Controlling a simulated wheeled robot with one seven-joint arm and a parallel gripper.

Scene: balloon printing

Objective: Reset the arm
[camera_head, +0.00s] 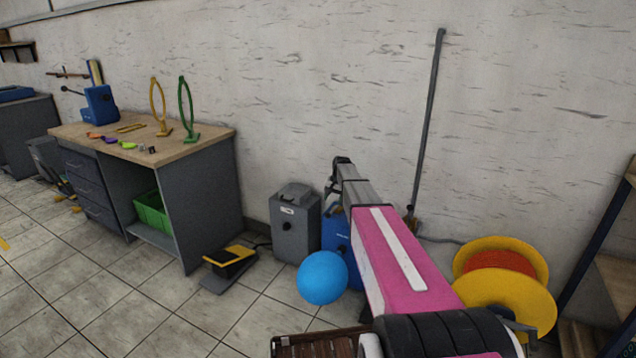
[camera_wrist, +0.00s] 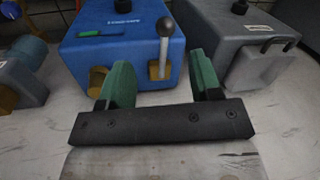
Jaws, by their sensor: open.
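My gripper (camera_wrist: 160,76) shows in the wrist view with its two green fingers wide apart. Nothing is between them. Beyond the fingers is a blue machine (camera_wrist: 110,35) with a ball-topped lever; I see no contact with it. In the head view my pink and grey arm reaches forward toward the wall, and the fingers cannot be made out at its far end. The blue machine (camera_head: 335,232) there is partly hidden behind my arm. A blue balloon (camera_head: 322,277) is in front of it, to the left of my arm.
A grey machine (camera_head: 295,222) stands left of the blue one, by a yellow-topped pedal (camera_head: 231,262). A workbench (camera_head: 212,141) with colored items is at left. Yellow reels with orange hose (camera_head: 500,262) and a shelf (camera_head: 603,250) are at right. Floor at front left is clear.

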